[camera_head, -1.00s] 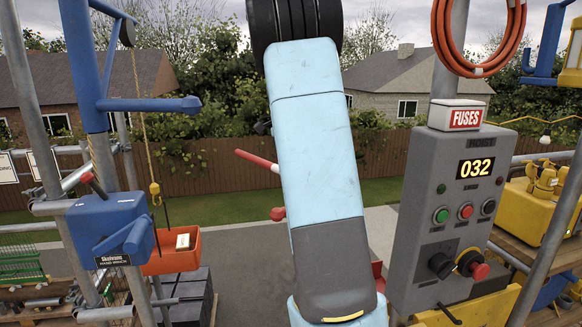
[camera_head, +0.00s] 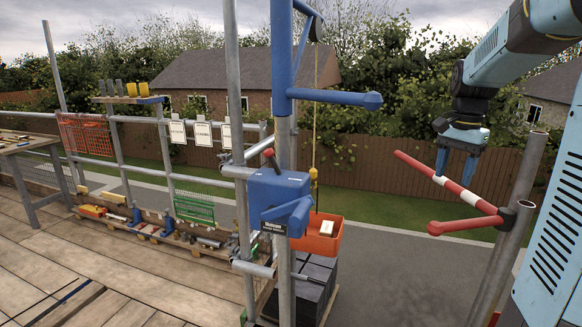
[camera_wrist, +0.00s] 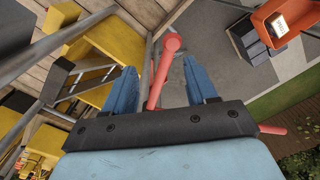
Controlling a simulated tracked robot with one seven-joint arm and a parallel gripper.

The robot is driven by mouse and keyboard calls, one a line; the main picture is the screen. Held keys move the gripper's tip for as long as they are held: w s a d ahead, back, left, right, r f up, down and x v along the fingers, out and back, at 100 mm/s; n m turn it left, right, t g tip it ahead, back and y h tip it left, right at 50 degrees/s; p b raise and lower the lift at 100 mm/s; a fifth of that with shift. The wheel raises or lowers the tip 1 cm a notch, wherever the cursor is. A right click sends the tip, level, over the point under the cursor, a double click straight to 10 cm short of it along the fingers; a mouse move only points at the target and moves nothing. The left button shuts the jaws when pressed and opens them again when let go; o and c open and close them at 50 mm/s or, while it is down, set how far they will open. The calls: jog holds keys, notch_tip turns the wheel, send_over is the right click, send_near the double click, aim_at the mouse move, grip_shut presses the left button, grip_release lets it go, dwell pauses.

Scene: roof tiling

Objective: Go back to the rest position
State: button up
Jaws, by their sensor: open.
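My gripper (camera_head: 457,166) hangs at the upper right of the head view with its blue fingers pointing down. It is open, with nothing held between the fingers. A red-and-white striped bar (camera_head: 470,197) slants just below the fingertips; I cannot tell whether they touch it. In the wrist view the open gripper (camera_wrist: 163,82) has a red bar with a round end (camera_wrist: 170,45) showing between its two fingers, at a depth I cannot judge.
Close to the arm are a grey scaffold pole (camera_head: 508,250) and a short red bar (camera_head: 465,226). A blue winch (camera_head: 279,198) on a post stands mid-view, with an orange tub (camera_head: 318,238) behind it. Wooden decking (camera_head: 90,255) is open at the left.

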jog(key=s+a+n+t, duration=0.2)
jog(key=s+a+n, duration=0.3)
jog(key=s, duration=0.5)
jog(key=s+a+f+n+t, duration=0.1)
jog(key=s+a+n+t, duration=0.2)
jog(key=s+a+n, duration=0.3)
jog(key=s+a, duration=0.4)
jog(key=shift+a+f, duration=0.15)
jog(key=shift+f, duration=0.15)
jog(key=shift+s, duration=0.1)
jog(key=shift+c, duration=0.4)
jog(key=shift+c, duration=0.8)
jog(key=shift+a, duration=0.1)
jog(key=shift+c, duration=0.2)
